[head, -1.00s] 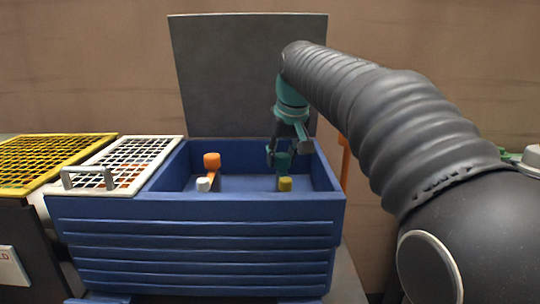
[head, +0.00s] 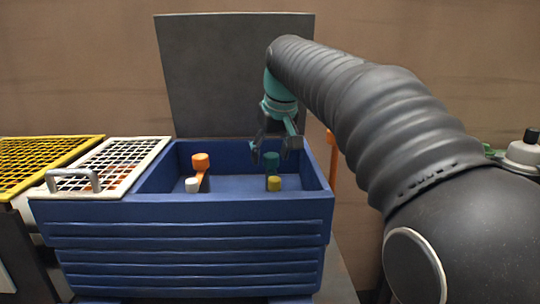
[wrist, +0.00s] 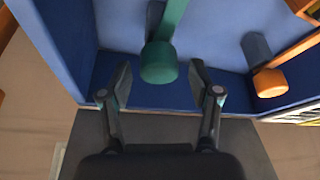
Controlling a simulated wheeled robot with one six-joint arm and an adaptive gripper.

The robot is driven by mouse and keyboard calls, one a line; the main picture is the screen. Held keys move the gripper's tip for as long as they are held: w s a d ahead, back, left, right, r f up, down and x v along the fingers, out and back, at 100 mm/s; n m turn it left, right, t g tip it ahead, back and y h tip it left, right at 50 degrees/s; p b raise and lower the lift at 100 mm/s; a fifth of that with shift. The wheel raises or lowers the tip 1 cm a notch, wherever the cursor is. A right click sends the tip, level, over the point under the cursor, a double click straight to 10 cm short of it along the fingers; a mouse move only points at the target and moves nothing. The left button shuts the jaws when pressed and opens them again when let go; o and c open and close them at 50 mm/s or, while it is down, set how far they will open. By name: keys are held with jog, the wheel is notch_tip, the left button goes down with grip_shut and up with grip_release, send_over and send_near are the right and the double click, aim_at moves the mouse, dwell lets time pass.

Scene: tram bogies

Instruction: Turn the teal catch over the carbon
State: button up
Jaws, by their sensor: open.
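The teal catch (head: 272,160) stands in the right part of the blue bin (head: 180,222), with its round knob facing up. In the wrist view the catch (wrist: 158,62) has a green arm running away from the knob to the top edge. My gripper (head: 273,148) is open above the catch. In the wrist view its two fingers (wrist: 160,80) stand to either side of the knob, apart from it, with the knob slightly ahead of the tips. A dark grey-blue patch (wrist: 154,16) shows beside the catch's arm; I cannot tell whether it is the carbon or a shadow.
An orange catch (head: 201,161) stands in the bin's left part. A white cap (head: 192,185) and a yellow cap (head: 274,184) are nearer the front wall. A grey upright panel (head: 220,75) rises behind. White (head: 125,150) and yellow (head: 50,155) grilles lie left.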

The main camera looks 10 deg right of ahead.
jog(key=v, duration=1.1)
jog(key=shift+s, duration=0.1)
